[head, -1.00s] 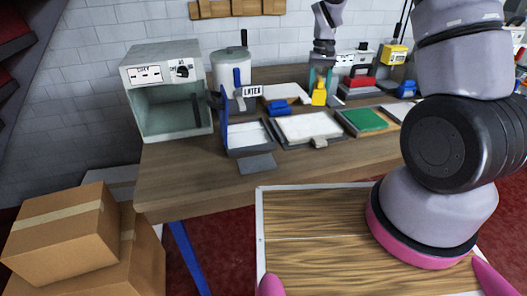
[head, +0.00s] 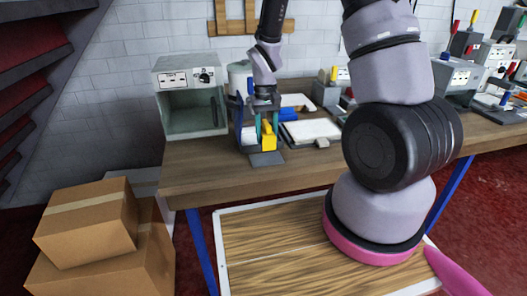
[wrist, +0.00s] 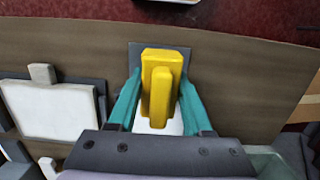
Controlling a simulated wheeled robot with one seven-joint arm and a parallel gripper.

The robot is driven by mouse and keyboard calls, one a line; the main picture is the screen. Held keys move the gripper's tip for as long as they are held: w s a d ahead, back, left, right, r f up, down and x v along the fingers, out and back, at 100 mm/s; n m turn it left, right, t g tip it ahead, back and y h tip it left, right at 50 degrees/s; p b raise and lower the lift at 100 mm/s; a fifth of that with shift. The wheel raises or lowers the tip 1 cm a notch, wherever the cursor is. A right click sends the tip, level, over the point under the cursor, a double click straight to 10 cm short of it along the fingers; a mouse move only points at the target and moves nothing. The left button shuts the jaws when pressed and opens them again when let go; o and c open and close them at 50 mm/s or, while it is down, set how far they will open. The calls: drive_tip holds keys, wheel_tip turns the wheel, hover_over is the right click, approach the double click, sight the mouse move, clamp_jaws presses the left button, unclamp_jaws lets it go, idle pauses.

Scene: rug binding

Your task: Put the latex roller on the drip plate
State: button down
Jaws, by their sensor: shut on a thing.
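The latex roller appears as a yellow block-like tool (head: 268,138) with a raised yellow grip; it also shows in the wrist view (wrist: 161,95), with a white part below it. My gripper (head: 266,128) points down with its teal fingers shut on the roller, one on each side; the fingers flank it in the wrist view (wrist: 161,78). The drip plate appears as a flat dark grey plate (head: 267,159) at the table's front edge. It also shows behind the roller in the wrist view (wrist: 135,52). The roller is over the plate; I cannot tell whether they touch.
A white-topped tray (head: 310,130) lies just right of my gripper. An open grey cabinet (head: 190,97) stands left on the wooden table (head: 205,165). A pale pot (head: 238,72) is partly hidden behind my arm. Cardboard boxes (head: 88,220) stand on the floor at left.

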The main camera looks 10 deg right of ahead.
sight(267, 147)
drive_tip(key=shift+f, duration=2.55)
drive_tip(key=shift+c, duration=1.6)
unclamp_jaws()
drive_tip(key=shift+f, duration=0.1)
